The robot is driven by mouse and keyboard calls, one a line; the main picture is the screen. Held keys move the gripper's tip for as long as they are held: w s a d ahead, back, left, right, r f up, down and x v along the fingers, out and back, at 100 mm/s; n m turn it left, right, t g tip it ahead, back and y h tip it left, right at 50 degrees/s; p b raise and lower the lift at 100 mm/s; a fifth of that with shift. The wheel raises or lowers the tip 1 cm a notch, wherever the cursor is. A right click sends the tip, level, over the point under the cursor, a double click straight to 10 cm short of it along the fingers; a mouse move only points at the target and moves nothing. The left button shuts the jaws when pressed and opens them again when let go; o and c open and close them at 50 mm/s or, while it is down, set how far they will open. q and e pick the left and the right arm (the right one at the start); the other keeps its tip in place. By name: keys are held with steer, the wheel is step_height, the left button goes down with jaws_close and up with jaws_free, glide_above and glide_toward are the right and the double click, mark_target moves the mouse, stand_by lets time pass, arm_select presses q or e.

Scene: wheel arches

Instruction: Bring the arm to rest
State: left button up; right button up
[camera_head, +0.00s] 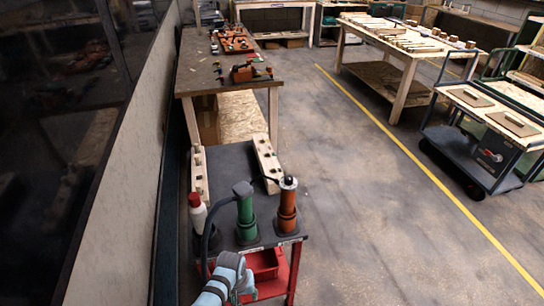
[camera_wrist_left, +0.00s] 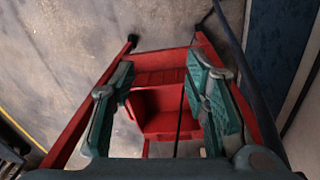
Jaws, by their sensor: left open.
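My left arm comes in at the bottom of the head view, and its gripper (camera_head: 242,287) is in front of the red-framed cart. In the left wrist view the two green-grey fingers of my left gripper (camera_wrist_left: 160,78) stand wide apart with nothing held between them. A red bin (camera_wrist_left: 160,112) shows beyond and between the fingers, apart from them as far as I can tell. My right gripper is in neither view.
The cart's dark top (camera_head: 228,165) holds a green tool (camera_head: 246,220), an orange tool (camera_head: 288,210) and a white bottle with a red cap (camera_head: 197,213). A workbench (camera_head: 200,70) stands behind. A wall (camera_head: 120,190) runs along the left.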

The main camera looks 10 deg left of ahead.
arm_select(q)
steer(key=s+a+f+m+t, duration=0.3)
steer(key=s+a+f, duration=0.4)
steer(key=s+f, duration=0.4)
steer(key=s+a+f+g, duration=0.1)
steer(key=s+a+f, duration=0.1)
steer(key=s, duration=1)
steer(key=s+a+f+g+y, duration=0.1)
steer(key=s+a, duration=0.2)
steer(key=s, duration=0.8)
steer(key=shift+s+f+g, duration=0.3)
steer(key=shift+s+f, duration=0.05)
steer(key=shift+f, duration=0.05)
